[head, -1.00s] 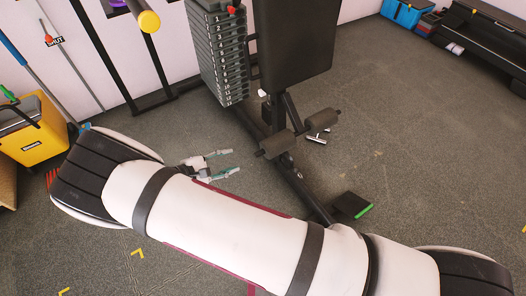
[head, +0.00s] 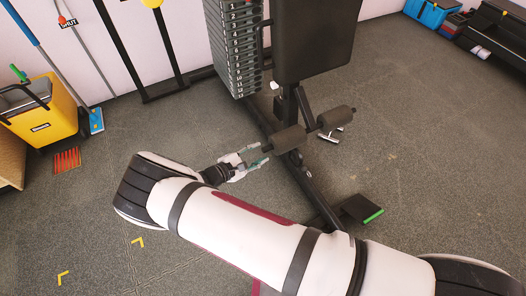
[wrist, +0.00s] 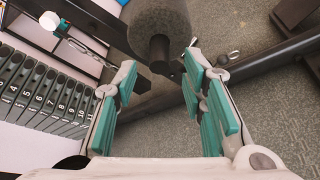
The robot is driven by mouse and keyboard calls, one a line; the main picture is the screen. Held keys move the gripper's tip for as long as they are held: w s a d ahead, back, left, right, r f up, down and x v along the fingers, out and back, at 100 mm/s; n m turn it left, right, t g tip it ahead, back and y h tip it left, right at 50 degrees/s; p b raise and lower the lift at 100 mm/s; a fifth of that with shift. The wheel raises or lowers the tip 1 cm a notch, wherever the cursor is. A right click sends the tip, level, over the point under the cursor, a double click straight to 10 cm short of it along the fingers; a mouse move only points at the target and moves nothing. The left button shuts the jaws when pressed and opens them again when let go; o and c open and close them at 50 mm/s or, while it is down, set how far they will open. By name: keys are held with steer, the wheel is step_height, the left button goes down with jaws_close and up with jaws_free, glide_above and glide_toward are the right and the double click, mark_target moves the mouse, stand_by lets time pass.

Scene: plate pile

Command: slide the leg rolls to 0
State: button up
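The leg rolls are two dark foam cylinders on the gym machine's frame. The left roll (head: 290,140) and the right roll (head: 336,118) sit in line on either side of the post. My gripper (head: 256,161) is just left of the left roll's end. In the wrist view, my gripper (wrist: 160,72) has its teal-padded fingers apart, with a roll (wrist: 163,30) and its dark end stub beyond and between the fingertips. The fingers appear empty. I cannot tell whether they touch the stub. No zero mark is readable on the roll mechanism.
A numbered weight stack (head: 236,50) stands behind, left of the black seat pad (head: 316,38). A black beam runs along the floor below the rolls, near a green-edged foot plate (head: 361,208). A yellow bucket (head: 42,112) is far left. Floor at right is open.

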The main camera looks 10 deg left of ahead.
mark_target(261, 152)
steer(key=shift+x, duration=1.7)
jaws_close()
